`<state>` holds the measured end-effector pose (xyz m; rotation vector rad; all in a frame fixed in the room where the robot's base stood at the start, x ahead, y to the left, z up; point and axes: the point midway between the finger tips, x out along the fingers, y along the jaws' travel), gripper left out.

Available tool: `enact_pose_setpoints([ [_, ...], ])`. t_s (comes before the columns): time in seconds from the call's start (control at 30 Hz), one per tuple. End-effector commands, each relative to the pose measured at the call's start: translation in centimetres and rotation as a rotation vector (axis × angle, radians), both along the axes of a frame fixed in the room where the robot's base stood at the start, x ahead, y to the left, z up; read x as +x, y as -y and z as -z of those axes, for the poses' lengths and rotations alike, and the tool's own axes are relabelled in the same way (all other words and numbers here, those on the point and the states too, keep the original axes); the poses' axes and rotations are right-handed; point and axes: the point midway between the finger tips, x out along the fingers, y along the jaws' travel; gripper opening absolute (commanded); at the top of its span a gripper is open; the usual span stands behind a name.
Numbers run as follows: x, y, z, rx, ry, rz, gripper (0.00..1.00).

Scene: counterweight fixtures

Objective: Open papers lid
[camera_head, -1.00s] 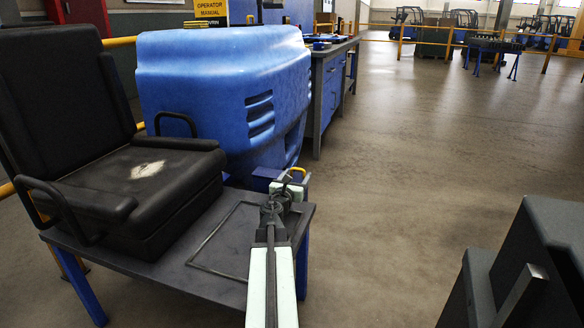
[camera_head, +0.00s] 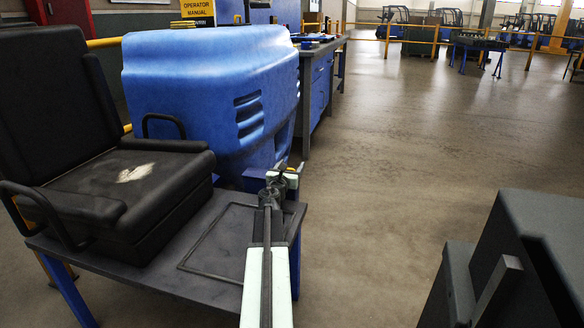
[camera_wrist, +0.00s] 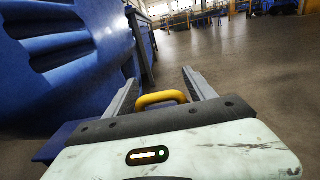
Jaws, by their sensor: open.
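A yellow handle (camera_wrist: 162,98) stands between the two grey fingers of my gripper (camera_wrist: 160,78) in the wrist view. The fingers are spread, with a gap on each side of the handle. A small blue box (camera_head: 254,179) sits behind the far edge of the dark platform in the head view, beside my gripper (camera_head: 284,172). Part of blue also shows at the left of my gripper in the wrist view (camera_wrist: 55,142). My gripper hides most of the box and the lower part of the handle, so I cannot see how the lid sits.
A large blue cover (camera_head: 210,85) rises left of my gripper. A black seat (camera_head: 120,190) stands on the dark platform (camera_head: 200,262). A yellow operator manual sign (camera_head: 198,10) is behind. A dark block (camera_head: 535,250) is at lower right. Open floor (camera_head: 400,150) lies between.

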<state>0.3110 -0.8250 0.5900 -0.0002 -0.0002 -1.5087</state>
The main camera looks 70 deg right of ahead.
Motion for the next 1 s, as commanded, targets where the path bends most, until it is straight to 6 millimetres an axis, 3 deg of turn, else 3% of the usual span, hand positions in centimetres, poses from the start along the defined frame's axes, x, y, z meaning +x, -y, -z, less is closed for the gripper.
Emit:
enact_pose_setpoints([
  [0.07, 0.0, 0.0, 0.0, 0.0, 0.0, 0.0, 0.64],
  [0.3, -0.1, 0.0, 0.0, 0.0, 0.0, 0.002, 0.0],
  [0.67, -0.3, 0.1, -1.1, -0.003, -0.042, 0.008, 0.0],
  [1.0, 1.0, 0.1, -5.6, -0.017, -0.272, 0.011, 0.0],
])
